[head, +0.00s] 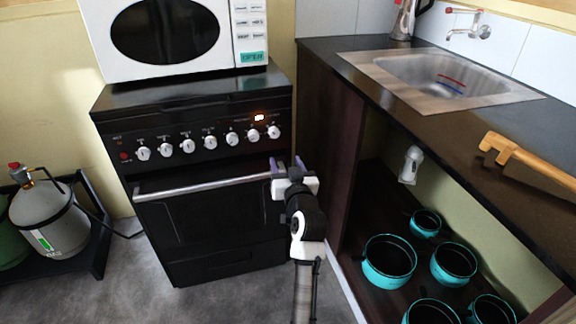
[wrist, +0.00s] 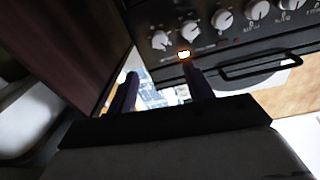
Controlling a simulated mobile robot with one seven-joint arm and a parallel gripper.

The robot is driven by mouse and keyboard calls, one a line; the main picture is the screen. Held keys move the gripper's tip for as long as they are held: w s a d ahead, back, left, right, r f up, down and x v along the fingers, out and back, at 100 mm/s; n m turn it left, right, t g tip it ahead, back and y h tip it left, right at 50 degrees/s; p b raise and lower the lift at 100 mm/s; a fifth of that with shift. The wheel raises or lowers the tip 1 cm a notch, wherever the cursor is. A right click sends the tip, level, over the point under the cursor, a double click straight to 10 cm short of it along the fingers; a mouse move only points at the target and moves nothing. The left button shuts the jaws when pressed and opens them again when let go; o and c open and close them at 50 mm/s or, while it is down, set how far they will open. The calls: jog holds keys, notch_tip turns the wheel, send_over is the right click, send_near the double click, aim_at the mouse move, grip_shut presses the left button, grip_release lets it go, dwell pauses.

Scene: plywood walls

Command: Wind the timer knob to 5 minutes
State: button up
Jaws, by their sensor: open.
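A black stove (head: 215,220) has a row of several white knobs on its front panel. I cannot read which one is the timer knob. In the wrist view the panel appears upside down, with the end knob (wrist: 160,40) and the lit display (wrist: 184,54) just beyond my fingers. My gripper (head: 289,164) is open and empty, in front of the oven's right end and lower than the knobs. It touches no knob.
An oven handle (head: 200,188) runs across the door at about gripper height. A microwave (head: 170,35) stands on the stove. A dark counter (head: 450,125) with a sink is on the right, with several teal pots (head: 388,262) beneath. A gas cylinder (head: 50,218) stands at the left.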

jog(key=shift+s, duration=0.2)
jog(key=m+p, duration=0.3)
jog(key=p, duration=0.3)
jog(key=m+p, duration=0.4)
jog(key=p, duration=0.3)
jog(key=shift+a+r, duration=0.1)
jog(key=shift+r, duration=0.1)
